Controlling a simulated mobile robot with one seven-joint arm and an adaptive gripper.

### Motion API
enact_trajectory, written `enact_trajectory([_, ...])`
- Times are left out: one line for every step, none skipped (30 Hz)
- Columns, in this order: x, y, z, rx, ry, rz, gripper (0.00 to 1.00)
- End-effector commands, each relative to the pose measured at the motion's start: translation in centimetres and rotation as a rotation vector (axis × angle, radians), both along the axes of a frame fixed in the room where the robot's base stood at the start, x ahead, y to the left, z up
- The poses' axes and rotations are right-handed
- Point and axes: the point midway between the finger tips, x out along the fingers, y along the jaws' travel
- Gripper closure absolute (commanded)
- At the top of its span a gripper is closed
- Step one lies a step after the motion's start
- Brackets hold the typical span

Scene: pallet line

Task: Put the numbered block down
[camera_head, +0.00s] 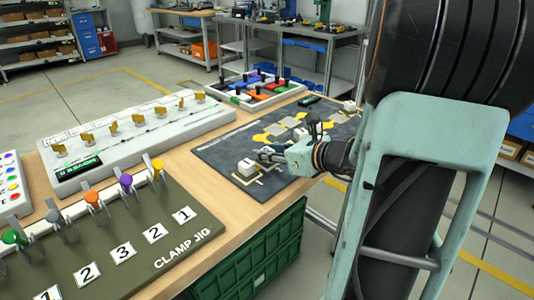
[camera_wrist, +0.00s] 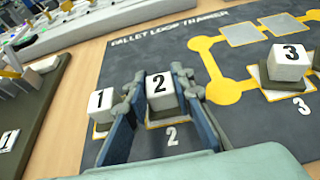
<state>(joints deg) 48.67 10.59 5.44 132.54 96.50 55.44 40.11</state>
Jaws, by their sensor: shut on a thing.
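A white block numbered 2 (camera_wrist: 160,87) is between the two fingers of my gripper (camera_wrist: 155,85), which is shut on it. It is over the yellow-outlined place marked 2 (camera_wrist: 171,137) on the dark mat; I cannot tell whether it touches what is under it. In the head view my gripper (camera_head: 268,153) is low over the mat (camera_head: 222,150), and the held block is mostly hidden. A block numbered 1 (camera_wrist: 101,104) stands close left of the fingers. A block numbered 3 (camera_wrist: 288,64) sits on a dark pallet at the place marked 3.
Block 1 also shows in the head view (camera_head: 247,167), near the mat's front edge. A clamp jig (camera_head: 130,262), a grey panel with yellow levers (camera_head: 140,140) and a tray of coloured parts (camera_head: 255,90) share the table. A green crate (camera_head: 250,255) is below.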

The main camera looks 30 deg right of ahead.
Motion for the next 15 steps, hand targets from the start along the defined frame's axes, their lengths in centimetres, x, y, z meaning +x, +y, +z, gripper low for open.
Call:
enact_trajectory([0.01,0.01,-0.07,-0.001,-0.001,0.000,1.00])
enact_trajectory([0.01,0.02,-0.19,-0.001,-0.001,0.000,1.00])
enact_trajectory([0.01,0.03,-0.37,0.000,-0.001,0.001,1.00])
enact_trajectory([0.02,0.03,-0.46,0.000,-0.001,0.001,1.00])
enact_trajectory([0.00,0.03,-0.38,-0.001,0.000,0.001,0.76])
enact_trajectory([-0.01,0.03,-0.33,-0.001,0.000,0.001,0.71])
enact_trajectory([0.00,0.03,-0.32,-0.001,0.000,0.001,0.68])
enact_trajectory([-0.01,0.03,-0.33,-0.001,0.000,0.001,0.65])
enact_trajectory([-0.01,0.03,-0.33,-0.001,0.000,0.001,0.60])
enact_trajectory([0.00,0.03,-0.32,-0.001,0.000,0.001,0.60])
enact_trajectory([0.00,0.02,-0.32,-0.001,0.000,0.001,0.60])
enact_trajectory([0.00,0.02,-0.32,-0.001,0.000,0.001,0.60])
enact_trajectory([0.00,0.02,-0.32,-0.001,0.000,0.001,0.60])
enact_trajectory([-0.01,0.02,-0.31,-0.001,0.000,0.000,0.60])
enact_trajectory([-0.01,0.02,-0.31,-0.001,0.000,0.000,0.60])
